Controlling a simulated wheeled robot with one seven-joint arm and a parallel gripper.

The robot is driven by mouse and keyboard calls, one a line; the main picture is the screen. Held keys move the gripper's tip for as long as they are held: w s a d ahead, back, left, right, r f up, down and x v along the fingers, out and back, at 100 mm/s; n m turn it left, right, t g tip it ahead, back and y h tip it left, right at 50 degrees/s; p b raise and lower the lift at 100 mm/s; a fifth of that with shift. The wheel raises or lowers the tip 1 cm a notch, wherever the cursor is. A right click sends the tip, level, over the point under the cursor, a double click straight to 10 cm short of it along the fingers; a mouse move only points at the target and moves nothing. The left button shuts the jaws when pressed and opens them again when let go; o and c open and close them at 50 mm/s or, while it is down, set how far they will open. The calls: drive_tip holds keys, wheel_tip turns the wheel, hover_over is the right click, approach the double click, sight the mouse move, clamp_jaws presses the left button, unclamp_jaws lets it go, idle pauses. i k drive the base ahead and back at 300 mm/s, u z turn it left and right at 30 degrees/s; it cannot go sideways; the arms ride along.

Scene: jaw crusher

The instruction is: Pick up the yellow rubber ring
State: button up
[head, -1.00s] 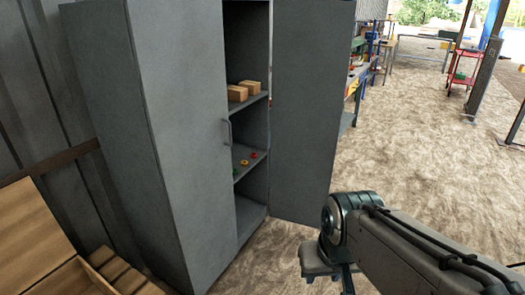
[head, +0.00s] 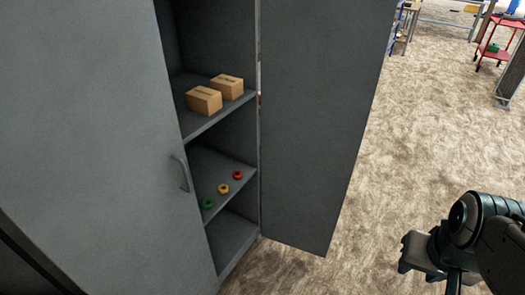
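The yellow rubber ring (head: 223,188) lies on a shelf inside the grey cabinet, between a green ring (head: 208,204) and a red ring (head: 237,175). The three rings lie in a slanting row, apart from each other. My gripper (head: 440,284) is at the lower right, outside the cabinet and well away from the rings. Its lower part is cut off by the picture's bottom edge, and I cannot see whether its fingers are open.
The cabinet's right door (head: 318,120) stands open; its left door (head: 100,130) with a handle (head: 180,172) covers the left part. Two cardboard boxes (head: 204,99) sit on the shelf above the rings. Bare floor (head: 420,140) lies to the right. A red cart (head: 497,43) stands far back.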

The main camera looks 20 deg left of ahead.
sight(224, 186)
drive_tip(key=u, duration=0.45)
drive_tip(key=i, duration=1.1)
drive_tip(key=u, duration=1.3)
drive_tip(key=i, duration=0.45)
drive_tip(key=u, duration=0.3)
